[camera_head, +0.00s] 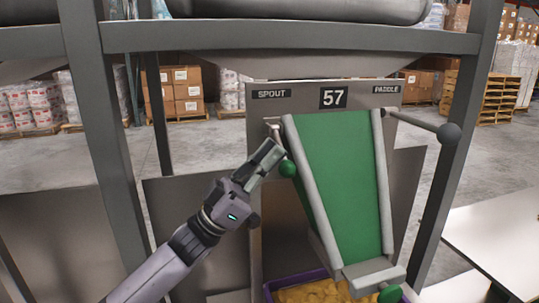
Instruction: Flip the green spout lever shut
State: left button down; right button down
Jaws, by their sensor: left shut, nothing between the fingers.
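The green spout lever's round knob (288,168) shows at the left edge of the green chute (340,180), below the "SPOUT" label (272,94). The lever's rod is mostly hidden behind my gripper and the chute's edge. My left gripper (271,153) comes in from the lower left. It is shut and empty, with its fingertips just up and left of the green knob. I cannot tell whether they touch it. My right gripper is not in view.
A paddle lever with a dark ball (449,133) sticks out at right. Grey frame posts (105,150) flank the station. A white table (495,235) stands at right.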

pick_arm(q)
jog(key=f+b, duration=0.1)
jog(key=w+f, duration=0.1)
jog(key=f, duration=0.1)
jog(key=shift+a+f+b, duration=0.2)
jog(key=shift+f+b, duration=0.05)
jog(key=shift+b, duration=0.1)
jog(key=shift+w+f, duration=0.1)
jog(key=shift+f, duration=0.05)
dwell(0.4)
jog(key=v, duration=1.2)
jog(key=shift+r, duration=0.2)
